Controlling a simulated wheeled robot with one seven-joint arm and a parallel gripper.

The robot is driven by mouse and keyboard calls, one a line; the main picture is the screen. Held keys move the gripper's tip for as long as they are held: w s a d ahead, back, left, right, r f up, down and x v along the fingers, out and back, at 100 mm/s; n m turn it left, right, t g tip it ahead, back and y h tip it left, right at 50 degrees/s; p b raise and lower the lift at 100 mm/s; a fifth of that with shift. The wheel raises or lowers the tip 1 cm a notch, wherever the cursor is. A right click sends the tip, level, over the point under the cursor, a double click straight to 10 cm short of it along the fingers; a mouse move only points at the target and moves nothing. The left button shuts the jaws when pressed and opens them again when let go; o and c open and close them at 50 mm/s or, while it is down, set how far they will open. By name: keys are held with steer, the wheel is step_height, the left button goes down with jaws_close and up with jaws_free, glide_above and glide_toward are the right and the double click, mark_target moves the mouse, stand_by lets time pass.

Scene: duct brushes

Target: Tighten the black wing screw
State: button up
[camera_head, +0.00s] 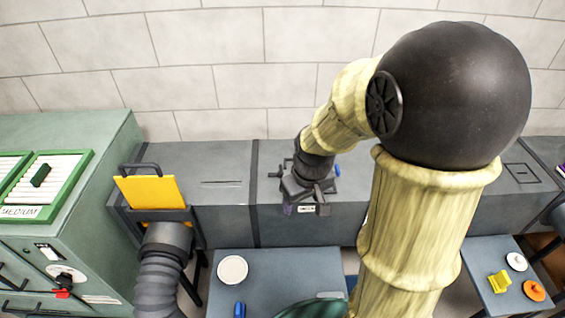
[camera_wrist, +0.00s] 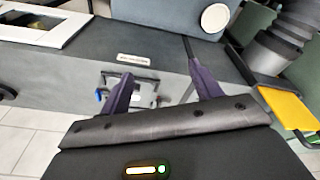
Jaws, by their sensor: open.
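My gripper (camera_head: 304,196) hangs at the end of my arm over the middle of the grey duct. In the wrist view its two purple fingers (camera_wrist: 161,72) are spread apart, with nothing between the tips. Beyond them is a small metal-framed hatch (camera_wrist: 143,84) on the duct face, partly hidden by the left finger. A blue wing screw (camera_wrist: 99,95) sits at its left side, and the blue one also shows right of my gripper in the head view (camera_head: 337,170). A small dark part, likely the black wing screw (camera_wrist: 164,101), is at the hatch's right side; its turn is too small to tell.
A yellow panel (camera_head: 150,192) stands in a slot on the duct at left, above a ribbed hose (camera_head: 160,275). A low grey table (camera_head: 285,265) with a white disc (camera_head: 232,269) is in front. A green cabinet (camera_head: 60,190) stands at far left.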

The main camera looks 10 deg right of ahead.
mark_target(281, 168)
steer(key=w+d+r+n+y+p, duration=0.2)
steer(key=w+n, duration=0.4)
steer(key=w, duration=0.4)
steer(key=w+d+r+n+g+y+p, duration=0.1)
steer(key=w+d+r+n+p, duration=0.3)
steer(key=w, duration=0.6)
steer(key=n+y, duration=0.1)
steer(key=n, duration=0.1)
steer(key=shift+w+d+n, duration=0.3)
steer(key=shift+d+n, duration=0.1)
steer(key=p+x, duration=0.6)
steer(key=x, duration=1.1)
steer(key=shift+a+f, duration=0.1)
steer(key=shift+a, duration=0.15)
steer(key=c, duration=1)
